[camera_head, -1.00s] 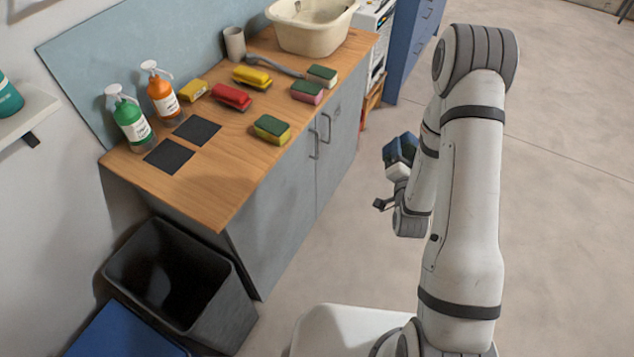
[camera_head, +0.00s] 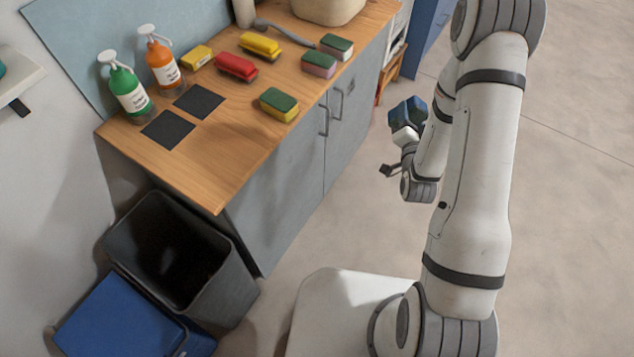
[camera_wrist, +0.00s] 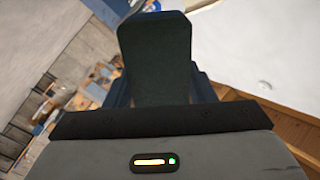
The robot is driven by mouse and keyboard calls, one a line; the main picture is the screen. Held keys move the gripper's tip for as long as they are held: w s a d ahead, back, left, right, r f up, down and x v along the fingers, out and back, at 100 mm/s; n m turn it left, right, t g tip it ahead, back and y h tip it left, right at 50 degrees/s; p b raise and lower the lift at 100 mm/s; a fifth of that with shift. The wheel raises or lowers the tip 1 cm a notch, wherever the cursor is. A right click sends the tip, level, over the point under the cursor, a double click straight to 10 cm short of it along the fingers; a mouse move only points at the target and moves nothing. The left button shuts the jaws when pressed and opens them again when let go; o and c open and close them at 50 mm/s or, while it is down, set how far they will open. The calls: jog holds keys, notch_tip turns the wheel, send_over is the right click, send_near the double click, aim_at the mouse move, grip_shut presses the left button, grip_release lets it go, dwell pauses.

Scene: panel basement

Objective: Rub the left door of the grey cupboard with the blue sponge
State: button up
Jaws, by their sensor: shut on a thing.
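The grey cupboard stands under the wooden worktop, with its left door (camera_head: 275,185) and right door (camera_head: 352,115) both closed. Two upright handles sit close together where the doors meet. My gripper (camera_head: 405,134) is shut on the blue sponge (camera_head: 409,110) and holds it in the air to the right of the cupboard, apart from the doors. In the wrist view the sponge (camera_wrist: 155,60) shows as a dark green face with blue edges. The fingertips are mostly hidden by the sponge.
On the worktop (camera_head: 215,170) are several sponges, red (camera_head: 235,67) and yellow brushes (camera_head: 261,45), green (camera_head: 124,85) and orange bottles (camera_head: 160,60), and two dark pads. A black bin (camera_head: 230,305) stands at the cupboard's near end. The floor beside the doors is clear.

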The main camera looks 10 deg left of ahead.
jog(key=s+a+f+n+g+y+b, duration=0.2)
jog(key=a+f+n+g+y+b, duration=0.2)
jog(key=a+f+n+y+b, duration=0.75)
jog(key=n+g+y+b, duration=0.1)
jog(key=g+y+b, duration=0.45)
jog(key=b, duration=1.55)
send_near(285, 164)
jog(key=shift+w+a+r+g+h, duration=0.3)
jog(key=shift+w+a+h, duration=0.1)
jog(key=shift+a, duration=0.2)
jog(key=shift+w+a+r+g+h, duration=0.25)
jog(key=shift+w+a+r, duration=0.1)
jog(key=shift+a, duration=0.25)
jog(key=shift+w+a+r+g+h, duration=0.3)
jog(key=shift+w+a+h, duration=0.1)
jog(key=shift+a, duration=0.2)
jog(key=shift+x, duration=0.9)
jog(key=shift+w+d, duration=0.1)
jog(key=shift+w, duration=0.05)
jog(key=shift+w+d, duration=0.35)
jog(key=shift+w, duration=0.4)
jog(key=shift+w+d, duration=0.4)
jog(key=shift+w, duration=0.6)
jog(key=shift+s+a, duration=0.35)
jog(key=shift+s, duration=0.3)
jog(key=shift+s+a, duration=0.35)
jog(key=shift+s, duration=0.3)
jog(key=shift+s+a, duration=0.35)
jog(key=shift+s, duration=0.3)
